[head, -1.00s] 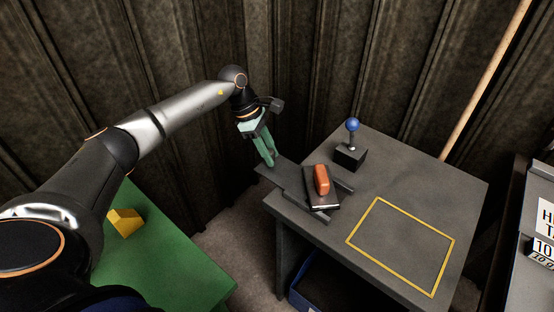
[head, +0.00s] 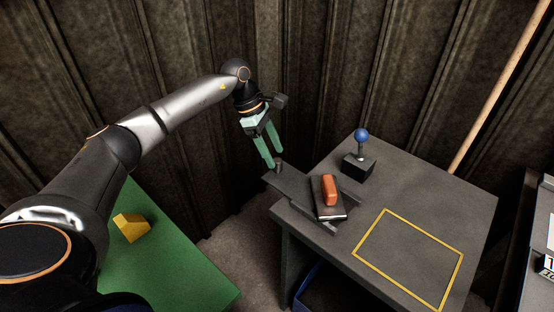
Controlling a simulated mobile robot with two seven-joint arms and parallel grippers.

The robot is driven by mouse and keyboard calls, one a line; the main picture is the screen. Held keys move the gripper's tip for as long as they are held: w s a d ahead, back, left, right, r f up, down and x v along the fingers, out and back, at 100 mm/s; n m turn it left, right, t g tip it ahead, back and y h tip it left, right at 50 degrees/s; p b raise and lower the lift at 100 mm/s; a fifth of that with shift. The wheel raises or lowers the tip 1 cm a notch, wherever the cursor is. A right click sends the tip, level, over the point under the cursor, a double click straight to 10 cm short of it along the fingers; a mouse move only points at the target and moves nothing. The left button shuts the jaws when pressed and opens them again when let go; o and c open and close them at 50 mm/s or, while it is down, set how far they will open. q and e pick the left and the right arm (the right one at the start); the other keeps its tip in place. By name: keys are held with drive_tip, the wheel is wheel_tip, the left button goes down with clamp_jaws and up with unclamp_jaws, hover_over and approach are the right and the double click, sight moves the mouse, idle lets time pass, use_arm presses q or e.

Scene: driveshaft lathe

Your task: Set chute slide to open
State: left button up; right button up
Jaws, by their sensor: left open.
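The chute slide (head: 290,183) looks like a flat dark plate that sticks out past the left edge of the grey table. A small dark upright peg (head: 278,168) stands near its outer end. A dark block with an orange-red handle (head: 329,190) sits farther in, between short dark rails. My left gripper (head: 275,159), with green fingers, is open and empty, pointing down just above and beside the peg. I cannot tell whether a finger touches it. My right gripper is not in view.
A blue-knobbed lever (head: 361,135) stands on the grey table (head: 440,190) behind the slide. A yellow outlined square (head: 410,258) on the table is empty. A yellow block (head: 130,227) lies on a green surface (head: 180,270) at left. A corrugated wall is close behind.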

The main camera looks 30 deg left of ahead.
use_arm(q)
drive_tip(key=w+v, duration=0.1)
drive_tip(key=v, duration=0.8)
drive_tip(key=shift+s, duration=0.5)
